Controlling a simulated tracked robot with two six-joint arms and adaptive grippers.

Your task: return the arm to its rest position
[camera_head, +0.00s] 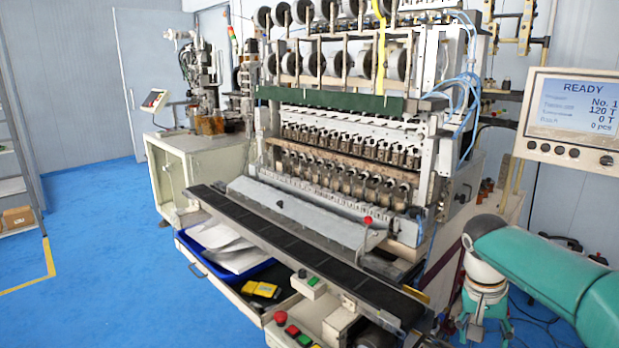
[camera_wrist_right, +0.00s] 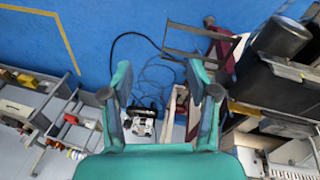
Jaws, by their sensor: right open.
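My right arm (camera_head: 545,262), teal with a pale joint, comes in from the right in the head view, in front of the machine's right end. My right gripper (camera_wrist_right: 160,97) shows in the right wrist view with its two teal fingers spread wide apart and nothing held between them. Below the fingers lie the blue floor, loose cables and a small white and dark device (camera_wrist_right: 140,120), apart from the fingertips. My left arm and gripper are not in the head view.
The coil winder (camera_head: 350,150) fills the middle, with a dark conveyor belt (camera_head: 300,250) along its front. A screen (camera_head: 575,115) reading READY hangs at the right. Blue floor (camera_head: 100,240) is clear at the left.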

